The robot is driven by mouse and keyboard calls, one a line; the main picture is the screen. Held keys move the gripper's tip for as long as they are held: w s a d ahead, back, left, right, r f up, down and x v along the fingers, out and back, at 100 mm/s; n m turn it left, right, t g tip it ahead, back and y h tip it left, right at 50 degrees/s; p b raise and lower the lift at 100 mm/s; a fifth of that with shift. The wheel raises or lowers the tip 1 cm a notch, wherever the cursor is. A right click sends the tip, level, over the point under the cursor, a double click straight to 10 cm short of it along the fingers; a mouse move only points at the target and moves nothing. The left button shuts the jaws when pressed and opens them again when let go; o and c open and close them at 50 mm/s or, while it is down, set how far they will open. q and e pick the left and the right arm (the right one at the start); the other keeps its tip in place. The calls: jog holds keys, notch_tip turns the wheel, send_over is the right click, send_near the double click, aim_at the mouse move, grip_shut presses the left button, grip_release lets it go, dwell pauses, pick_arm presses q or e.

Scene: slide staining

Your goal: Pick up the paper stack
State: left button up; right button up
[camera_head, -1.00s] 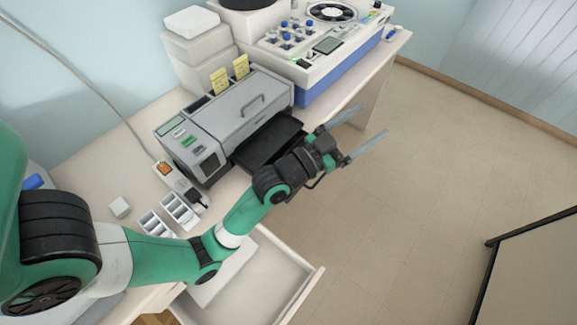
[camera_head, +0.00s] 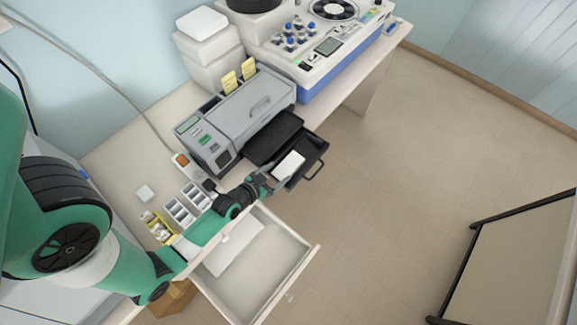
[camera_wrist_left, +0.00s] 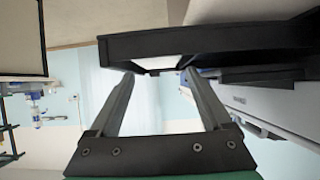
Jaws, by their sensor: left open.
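A small white stack (camera_head: 289,165), which looks like the paper stack, lies in the black pulled-out tray (camera_head: 311,156) at the front of the grey printer. My left gripper (camera_head: 270,182) is open at the near left edge of this tray, close to the stack. In the left wrist view the two fingers (camera_wrist_left: 158,74) are apart with nothing between them. The dark tray (camera_wrist_left: 225,42) spans the top beyond their tips, with a white patch (camera_wrist_left: 150,62), perhaps the paper, on its near side. Contact cannot be told. My right gripper is not in view.
The grey printer (camera_head: 225,115) stands behind the tray. Below my left forearm, an open white drawer (camera_head: 290,270) holds a flat white sheet (camera_head: 235,250). Small white racks (camera_head: 181,209) and a yellow rack (camera_head: 158,226) stand at left.

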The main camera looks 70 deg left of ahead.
aim_at(287, 167)
pick_arm(q)
jog(key=x, duration=0.5)
jog(key=shift+w+f+b, duration=0.25)
jog(key=shift+b, duration=0.1)
jog(key=c, duration=1.1)
jog(key=shift+r, duration=0.15)
